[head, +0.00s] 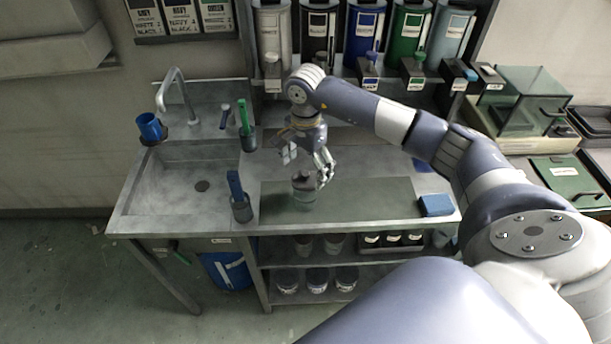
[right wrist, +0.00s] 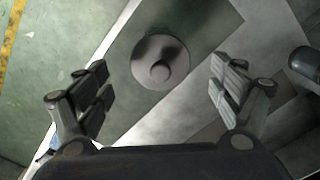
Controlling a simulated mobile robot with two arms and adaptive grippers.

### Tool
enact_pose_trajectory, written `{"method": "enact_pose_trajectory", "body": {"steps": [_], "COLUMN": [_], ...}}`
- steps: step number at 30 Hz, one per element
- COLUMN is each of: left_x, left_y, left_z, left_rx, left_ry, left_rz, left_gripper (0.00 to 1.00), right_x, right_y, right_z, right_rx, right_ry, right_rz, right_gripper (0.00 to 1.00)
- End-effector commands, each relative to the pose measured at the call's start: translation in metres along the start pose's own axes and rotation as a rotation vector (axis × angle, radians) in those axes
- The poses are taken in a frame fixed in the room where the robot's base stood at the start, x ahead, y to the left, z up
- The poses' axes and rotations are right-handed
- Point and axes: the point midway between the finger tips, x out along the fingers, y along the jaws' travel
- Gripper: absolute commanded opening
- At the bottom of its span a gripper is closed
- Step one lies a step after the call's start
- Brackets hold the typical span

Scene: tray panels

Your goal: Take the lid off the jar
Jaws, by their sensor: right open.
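A clear glass jar (head: 304,195) stands on the green mat of the metal bench in the head view. Its dark round lid (head: 304,180) sits on top. In the right wrist view the lid (right wrist: 160,62) shows from above as a grey disc with a round knob in its middle. My right gripper (head: 306,160) is open over the jar, close above the lid. In the right wrist view its two fingers (right wrist: 168,92) are wide apart, with the lid ahead between them and not touched. My left gripper is in neither view.
A sink (head: 190,188) lies at the left of the bench. A grey holder (head: 241,208) with a blue-handled tool stands left of the jar. The mat (head: 385,195) between jar and block is clear.

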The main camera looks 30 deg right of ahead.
Motion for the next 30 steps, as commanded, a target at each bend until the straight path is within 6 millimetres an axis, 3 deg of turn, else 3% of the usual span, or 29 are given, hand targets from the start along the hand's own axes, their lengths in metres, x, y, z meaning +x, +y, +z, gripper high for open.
{"method": "enact_pose_trajectory", "body": {"steps": [1,6,14,19,30], "left_x": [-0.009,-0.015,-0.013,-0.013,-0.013], "left_y": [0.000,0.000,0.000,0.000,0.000], "left_z": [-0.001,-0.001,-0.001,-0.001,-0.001], "left_rx": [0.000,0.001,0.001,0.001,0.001], "left_ry": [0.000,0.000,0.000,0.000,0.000], "left_rz": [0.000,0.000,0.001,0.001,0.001], "left_gripper": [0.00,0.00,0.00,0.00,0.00], "right_x": [0.002,0.023,0.026,0.026,0.029], "right_y": [0.000,0.000,-0.001,-0.001,-0.001], "right_z": [0.001,0.000,0.000,0.000,0.001], "right_rx": [-0.001,0.000,-0.001,-0.001,-0.002], "right_ry": [-0.003,-0.002,0.000,0.000,-0.002], "right_rz": [0.004,0.002,-0.001,-0.001,-0.001], "right_gripper": [0.87,0.87,0.87,0.48,0.17]}}
